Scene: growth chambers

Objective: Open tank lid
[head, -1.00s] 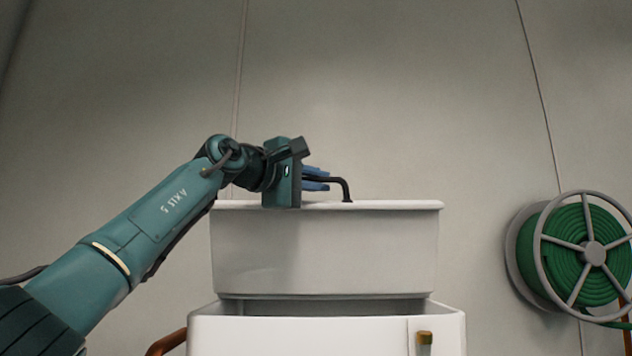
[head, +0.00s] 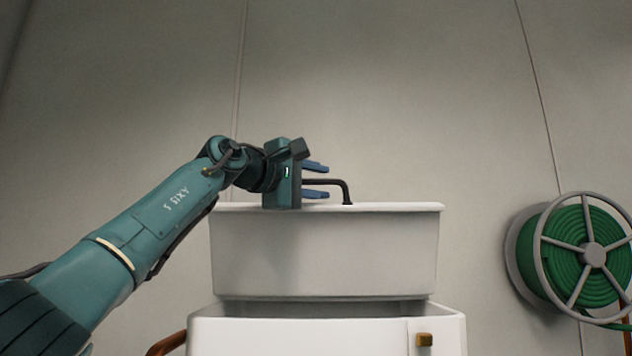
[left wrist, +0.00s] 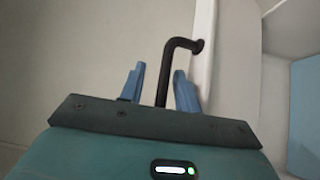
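The white tank (head: 300,335) stands low in the middle of the head view. Its white lid (head: 325,252) is raised above the tank's mouth, looks swung up at the back, and shows a broad face toward me. A dark bent handle (head: 346,190) stands at the lid's top edge; it also shows in the left wrist view (left wrist: 164,75). My left gripper (head: 318,181) is at the lid's top edge. Its blue fingers are apart on either side of the handle bar, with gaps visible. The wrist view shows the fingers (left wrist: 158,85) open around the handle. My right gripper is out of view.
A small brown-gold block (head: 424,340) sits on the tank's front at right. A green hose reel (head: 590,253) hangs on the wall at right. A brown pipe (head: 166,344) runs beside the tank at left. Space above the lid is clear.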

